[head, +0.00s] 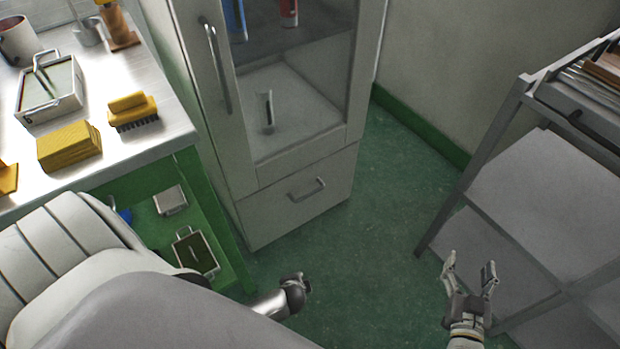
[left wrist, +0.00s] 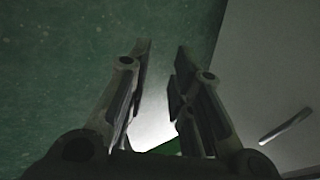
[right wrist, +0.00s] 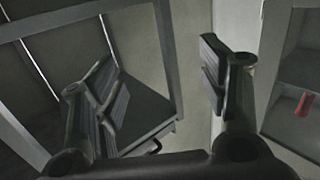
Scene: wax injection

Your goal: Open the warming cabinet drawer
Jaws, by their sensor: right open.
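The warming cabinet (head: 238,160) is a tall pale cabinet with a glass door. Its drawer (head: 270,212) is at the bottom, with the front flush and shut. The drawer's bar handle (head: 306,190) is clear of both grippers. In the left wrist view, a metal handle (left wrist: 285,127) on a grey panel shows at the right, beside the fingers. My left gripper (head: 301,282) is low in front of the cabinet, partly hidden; its fingers (left wrist: 160,60) are apart and empty. My right gripper (head: 470,268) is open and empty, near the rack and well right of the drawer.
A grey rack (head: 480,140) stands at the right. A workbench (head: 150,150) with yellow blocks, a brush and a metal box is at the left, with a lower green shelf. Green floor (head: 375,230) lies free between cabinet and rack.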

